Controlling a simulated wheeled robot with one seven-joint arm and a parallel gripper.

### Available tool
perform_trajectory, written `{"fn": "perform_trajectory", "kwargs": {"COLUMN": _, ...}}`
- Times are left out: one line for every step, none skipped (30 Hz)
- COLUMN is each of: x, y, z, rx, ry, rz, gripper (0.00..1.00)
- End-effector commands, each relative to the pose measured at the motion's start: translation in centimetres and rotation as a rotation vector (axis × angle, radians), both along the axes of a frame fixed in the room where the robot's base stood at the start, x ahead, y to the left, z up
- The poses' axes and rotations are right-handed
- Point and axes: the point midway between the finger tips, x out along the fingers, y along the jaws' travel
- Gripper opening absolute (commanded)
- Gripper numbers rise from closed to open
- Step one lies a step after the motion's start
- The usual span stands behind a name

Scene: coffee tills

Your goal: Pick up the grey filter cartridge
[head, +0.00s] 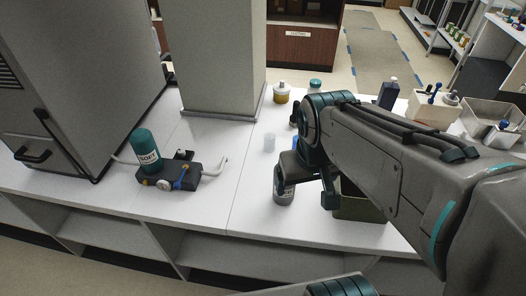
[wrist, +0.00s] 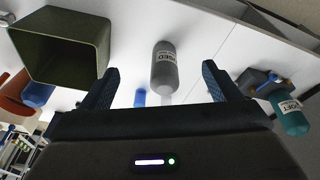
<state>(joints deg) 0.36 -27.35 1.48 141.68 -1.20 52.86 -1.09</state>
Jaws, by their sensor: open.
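The grey filter cartridge (head: 284,195) stands on the white counter, partly hidden by my gripper in the head view. In the wrist view the grey cartridge (wrist: 164,66) shows between the two fingers and carries a pale label that seems to read "USED". My gripper (wrist: 159,72) is open, with one finger to each side of the cartridge in the picture. In the head view my gripper (head: 306,190) hangs low at the cartridge. I cannot tell whether either finger touches it.
A teal "SOFT" cartridge (head: 147,150) sits on a dark filter head (head: 170,178) with pipes, to the left. An olive-green bin (wrist: 58,50) stands close beside the grey cartridge. A clear cup (head: 269,142) and a pillar (head: 222,60) are behind. Counter between filter head and gripper is clear.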

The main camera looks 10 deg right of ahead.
Motion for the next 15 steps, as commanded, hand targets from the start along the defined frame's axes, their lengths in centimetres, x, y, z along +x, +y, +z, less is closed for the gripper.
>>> {"fn": "perform_trajectory", "kwargs": {"x": 0.7, "y": -0.2, "z": 0.2, "rx": -0.026, "ry": 0.026, "rz": 0.021, "gripper": 0.83}}
{"fn": "perform_trajectory", "kwargs": {"x": 1.1, "y": -0.1, "z": 0.3, "rx": -0.042, "ry": 0.045, "rz": 0.046, "gripper": 0.83}}
{"fn": "perform_trajectory", "kwargs": {"x": 1.7, "y": 0.0, "z": 0.5, "rx": -0.067, "ry": 0.072, "rz": 0.085, "gripper": 0.83}}
{"fn": "perform_trajectory", "kwargs": {"x": 2.2, "y": 0.2, "z": 0.6, "rx": -0.088, "ry": 0.096, "rz": 0.122, "gripper": 0.83}}
{"fn": "perform_trajectory", "kwargs": {"x": 2.8, "y": 0.4, "z": 0.7, "rx": -0.107, "ry": 0.119, "rz": 0.159, "gripper": 0.83}}
{"fn": "perform_trajectory", "kwargs": {"x": 3.6, "y": 0.7, "z": 0.8, "rx": -0.134, "ry": 0.153, "rz": 0.212, "gripper": 0.83}}
{"fn": "perform_trajectory", "kwargs": {"x": 4.2, "y": 0.9, "z": 0.9, "rx": -0.151, "ry": 0.177, "rz": 0.251, "gripper": 0.83}}
{"fn": "perform_trajectory", "kwargs": {"x": 4.8, "y": 1.1, "z": 1.0, "rx": -0.169, "ry": 0.202, "rz": 0.291, "gripper": 0.83}}
{"fn": "perform_trajectory", "kwargs": {"x": 5.6, "y": 1.4, "z": 1.0, "rx": -0.189, "ry": 0.235, "rz": 0.342, "gripper": 0.83}}
{"fn": "perform_trajectory", "kwargs": {"x": 6.2, "y": 1.6, "z": 1.1, "rx": -0.205, "ry": 0.260, "rz": 0.381, "gripper": 0.83}}
{"fn": "perform_trajectory", "kwargs": {"x": 6.8, "y": 1.8, "z": 1.1, "rx": -0.217, "ry": 0.283, "rz": 0.418, "gripper": 0.83}}
{"fn": "perform_trajectory", "kwargs": {"x": 7.6, "y": 2.1, "z": 1.0, "rx": -0.233, "ry": 0.315, "rz": 0.468, "gripper": 0.83}}
{"fn": "perform_trajectory", "kwargs": {"x": 8.2, "y": 2.3, "z": 1.0, "rx": -0.243, "ry": 0.339, "rz": 0.505, "gripper": 0.83}}
{"fn": "perform_trajectory", "kwargs": {"x": 8.8, "y": 2.5, "z": 0.9, "rx": -0.253, "ry": 0.361, "rz": 0.542, "gripper": 0.83}}
{"fn": "perform_trajectory", "kwargs": {"x": 9.6, "y": 2.7, "z": 0.9, "rx": -0.262, "ry": 0.392, "rz": 0.589, "gripper": 0.83}}
